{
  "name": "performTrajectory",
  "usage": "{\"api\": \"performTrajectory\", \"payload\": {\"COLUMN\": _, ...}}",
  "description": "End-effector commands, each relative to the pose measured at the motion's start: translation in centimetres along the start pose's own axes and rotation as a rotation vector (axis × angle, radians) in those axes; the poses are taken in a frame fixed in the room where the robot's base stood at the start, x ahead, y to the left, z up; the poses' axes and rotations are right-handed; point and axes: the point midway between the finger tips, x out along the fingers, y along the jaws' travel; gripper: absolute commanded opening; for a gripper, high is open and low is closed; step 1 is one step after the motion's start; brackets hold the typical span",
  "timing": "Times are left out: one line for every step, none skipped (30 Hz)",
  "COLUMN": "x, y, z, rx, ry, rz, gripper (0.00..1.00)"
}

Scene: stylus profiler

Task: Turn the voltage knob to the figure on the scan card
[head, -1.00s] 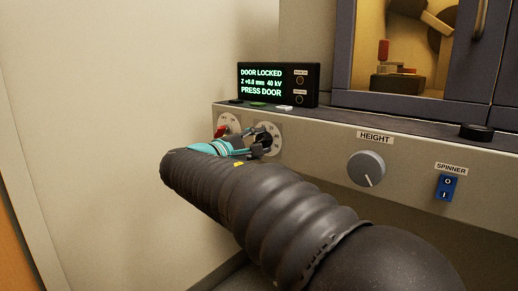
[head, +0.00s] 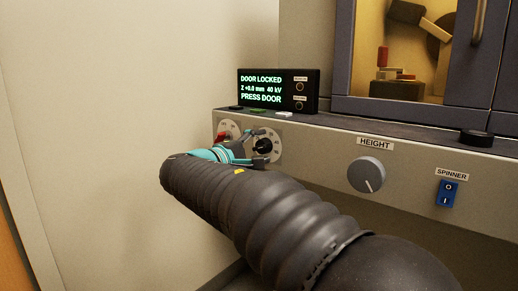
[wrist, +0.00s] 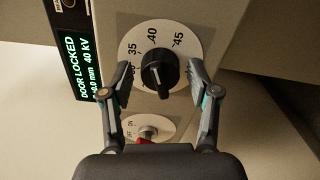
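The voltage knob (wrist: 158,73) is black on a round white dial (wrist: 185,54) with figures 35, 40 and 45 legible. Its pointer end is toward 40. It also shows in the head view (head: 263,146) on the grey front panel. My gripper (wrist: 159,75) is open, with one finger on each side of the knob and visible gaps to it. The head view also shows my gripper (head: 259,145) at the dial. The display (head: 265,90) reads DOOR LOCKED, Z +0.0 mm, 40 kV, PRESS DOOR. I cannot make out a scan card in these frames.
A second, smaller dial with a red-marked switch (wrist: 147,137) lies close beside the voltage dial. The HEIGHT knob (head: 367,174) and blue SPINNER switch (head: 447,193) are farther right. A cabinet with a window (head: 398,45) stands above the panel. A wall is on the left.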

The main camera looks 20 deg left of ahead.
Motion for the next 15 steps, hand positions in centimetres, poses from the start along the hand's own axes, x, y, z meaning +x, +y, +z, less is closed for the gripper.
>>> {"api": "performTrajectory", "payload": {"x": 0.0, "y": 0.0, "z": 0.0, "rx": 0.000, "ry": 0.000, "rz": 0.000, "gripper": 0.65}}
{"api": "performTrajectory", "payload": {"x": 0.0, "y": 0.0, "z": 0.0, "rx": 0.000, "ry": 0.000, "rz": 0.000, "gripper": 0.65}}
{"api": "performTrajectory", "payload": {"x": 0.0, "y": 0.0, "z": 0.0, "rx": 0.000, "ry": 0.000, "rz": 0.000, "gripper": 0.65}}
{"api": "performTrajectory", "payload": {"x": 0.0, "y": 0.0, "z": 0.0, "rx": 0.000, "ry": 0.000, "rz": 0.000, "gripper": 0.65}}
{"api": "performTrajectory", "payload": {"x": 0.0, "y": 0.0, "z": 0.0, "rx": 0.000, "ry": 0.000, "rz": 0.000, "gripper": 0.65}}
{"api": "performTrajectory", "payload": {"x": 0.0, "y": 0.0, "z": 0.0, "rx": -0.001, "ry": 0.000, "rz": 0.000, "gripper": 0.65}}
{"api": "performTrajectory", "payload": {"x": -0.1, "y": 0.0, "z": 0.0, "rx": -0.001, "ry": 0.000, "rz": 0.000, "gripper": 0.65}}
{"api": "performTrajectory", "payload": {"x": -0.1, "y": 0.0, "z": 0.0, "rx": -0.001, "ry": 0.000, "rz": 0.000, "gripper": 0.65}}
{"api": "performTrajectory", "payload": {"x": -0.2, "y": 0.0, "z": 0.0, "rx": -0.001, "ry": 0.001, "rz": 0.000, "gripper": 0.65}}
{"api": "performTrajectory", "payload": {"x": -0.3, "y": 0.0, "z": 0.0, "rx": -0.001, "ry": 0.001, "rz": 0.000, "gripper": 0.65}}
{"api": "performTrajectory", "payload": {"x": -0.5, "y": 0.0, "z": -0.1, "rx": 0.000, "ry": 0.001, "rz": 0.000, "gripper": 0.65}}
{"api": "performTrajectory", "payload": {"x": -0.9, "y": 0.0, "z": -0.1, "rx": 0.000, "ry": 0.003, "rz": 0.000, "gripper": 0.65}}
{"api": "performTrajectory", "payload": {"x": -1.3, "y": 0.0, "z": -0.1, "rx": 0.000, "ry": 0.003, "rz": 0.000, "gripper": 0.65}}
{"api": "performTrajectory", "payload": {"x": -1.7, "y": 0.0, "z": -0.1, "rx": 0.000, "ry": 0.004, "rz": 0.000, "gripper": 0.65}}
{"api": "performTrajectory", "payload": {"x": -2.4, "y": 0.0, "z": -0.1, "rx": 0.000, "ry": 0.003, "rz": 0.000, "gripper": 0.65}}
